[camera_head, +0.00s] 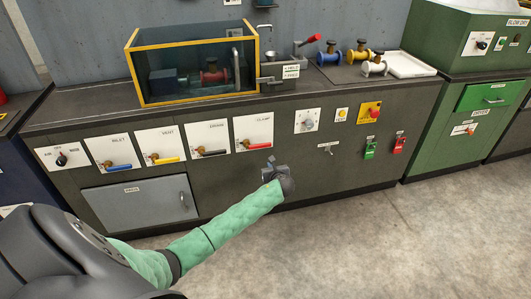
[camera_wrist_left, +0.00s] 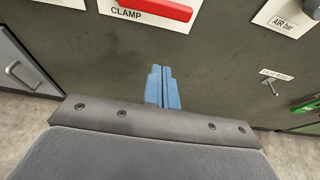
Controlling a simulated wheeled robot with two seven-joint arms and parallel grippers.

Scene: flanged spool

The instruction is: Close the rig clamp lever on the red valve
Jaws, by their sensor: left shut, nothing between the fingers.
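The clamp valve is a white panel (camera_head: 253,128) on the cabinet front, with a brass body and a red lever (camera_head: 260,146) pointing right, roughly level. In the left wrist view the red lever (camera_wrist_left: 158,8) is cut off by the top edge, above the word CLAMP. My left gripper (camera_head: 271,161) is just below and slightly right of this panel, in front of the dark cabinet front. Its blue fingers (camera_wrist_left: 160,72) are shut together and empty, apart from the lever in the picture. My right gripper is not in view.
Similar panels with blue (camera_head: 124,166), yellow (camera_head: 168,160) and black (camera_head: 212,153) levers sit to the left. A yellow-framed tank (camera_head: 193,97) stands on the bench. A small toggle (camera_wrist_left: 270,85) is right of my fingers.

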